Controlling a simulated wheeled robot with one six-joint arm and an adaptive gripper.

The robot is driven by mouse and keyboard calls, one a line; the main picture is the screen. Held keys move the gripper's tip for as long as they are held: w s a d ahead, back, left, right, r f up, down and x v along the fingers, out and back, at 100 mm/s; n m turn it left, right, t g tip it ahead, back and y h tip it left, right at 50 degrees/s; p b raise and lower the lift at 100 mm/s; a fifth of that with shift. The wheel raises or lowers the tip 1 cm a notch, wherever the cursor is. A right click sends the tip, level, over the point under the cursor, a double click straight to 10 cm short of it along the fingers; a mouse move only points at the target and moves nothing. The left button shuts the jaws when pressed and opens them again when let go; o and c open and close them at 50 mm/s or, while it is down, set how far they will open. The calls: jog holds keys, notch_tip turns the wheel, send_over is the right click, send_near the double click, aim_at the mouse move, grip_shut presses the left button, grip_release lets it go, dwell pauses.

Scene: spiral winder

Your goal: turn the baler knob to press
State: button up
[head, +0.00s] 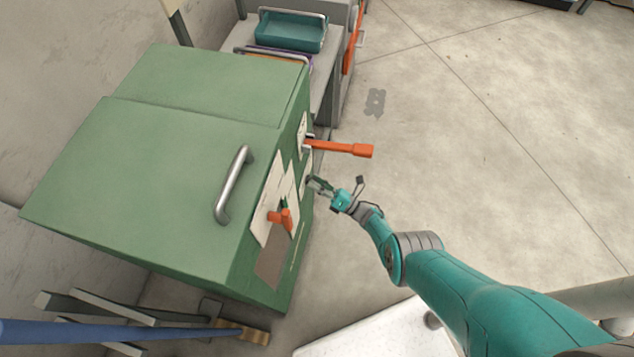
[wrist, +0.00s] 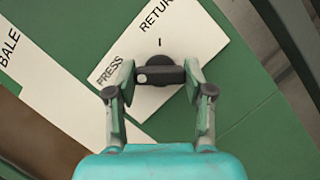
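The green baler (head: 160,160) stands at left in the head view. The black baler knob (wrist: 162,73) sits on its panel in the wrist view. Its bar grip lies nearly level across the picture, with a pale dot at its left end. The word PRESS (wrist: 106,70) is left of the knob and RETURN (wrist: 160,15) is above it; a short black tick stands just above the knob. My gripper (wrist: 160,76) has one finger at each end of the bar, seemingly touching both. In the head view my gripper (head: 318,184) is at the panel and hides the knob.
An orange lever (head: 340,148) sticks out of the panel just above my gripper in the head view. A smaller orange handle (head: 281,217) is lower on the panel. A metal handle (head: 232,185) is on the baler's top. Open floor (head: 500,120) lies to the right.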

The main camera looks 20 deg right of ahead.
jog(key=o, duration=0.4)
jog(key=shift+o, duration=0.2)
jog(key=r+v, duration=0.3)
jog(key=v, duration=1.3)
jog(key=shift+s+d, duration=0.45)
jog(key=shift+s, duration=0.1)
